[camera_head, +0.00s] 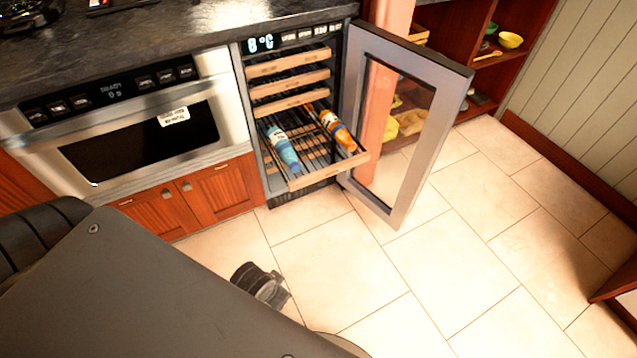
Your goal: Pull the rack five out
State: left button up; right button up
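The drinks cooler (250,75) stands under the counter with its glass door (440,100) swung wide open to the right. Inside are wooden-fronted racks: an upper one (288,63), one below it (290,85) and a third (290,103), all pushed in. A lower rack (328,170) sticks out of the cooler with a blue bottle (283,150) and an orange bottle (337,131) lying on it. No rack numbers are readable. A dark gripper (262,285), seemingly my left, is low over the floor, apart from the racks; its finger opening is unclear. My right gripper is not seen.
A steel microwave drawer (130,130) is left of the cooler, above wooden cabinet doors (190,198). Open shelves (480,60) with a yellow bowl (510,40) stand behind the door. The tiled floor (440,250) in front is clear.

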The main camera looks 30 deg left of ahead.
aim_at(305, 180)
jog(key=z, duration=1.85)
jog(key=i, duration=1.35)
jog(key=u, duration=2.45)
